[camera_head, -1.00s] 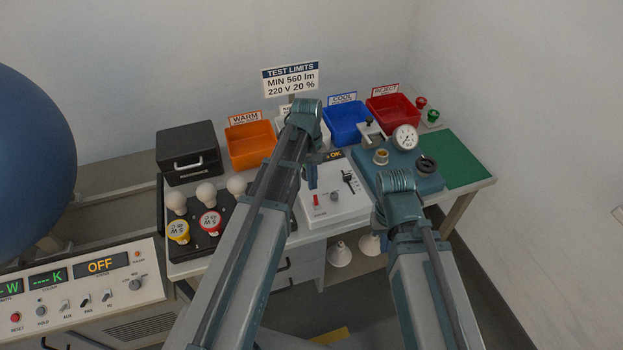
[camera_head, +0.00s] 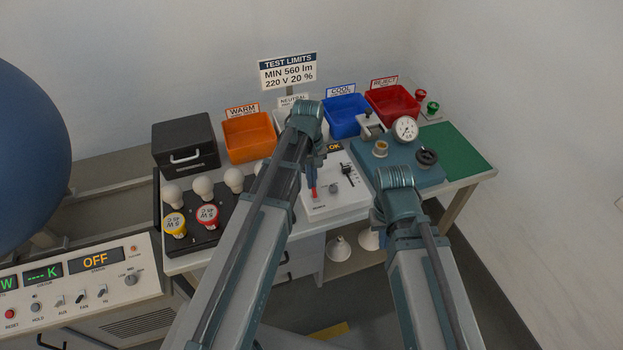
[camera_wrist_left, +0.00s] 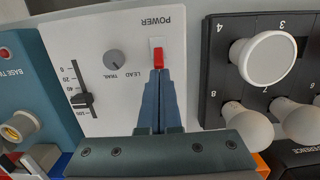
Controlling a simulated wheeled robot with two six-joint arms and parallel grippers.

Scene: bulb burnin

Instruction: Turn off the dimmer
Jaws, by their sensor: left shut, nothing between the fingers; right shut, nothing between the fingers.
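The dimmer is a white box (camera_head: 340,203) on the bench, with a red POWER switch (camera_wrist_left: 160,58), a grey LEAD/TRAIL knob (camera_wrist_left: 114,61) and a black slider (camera_wrist_left: 82,100). The slider handle sits nearer the 100 end of its scale. My left gripper (camera_wrist_left: 158,72) is shut and empty, its tips right at the red switch; I cannot tell whether they touch it. In the head view, the left gripper (camera_head: 312,185) points down over the switch, partly covering it. My right arm is at the box's right; its fingers are hidden.
Left of the dimmer is a black tray with bulbs (camera_head: 185,238). Right of it is a teal base tester (camera_head: 405,174) with a dial. Orange (camera_head: 248,138), blue (camera_head: 346,116) and red (camera_head: 392,104) bins stand behind. A green mat (camera_head: 455,150) at right is clear.

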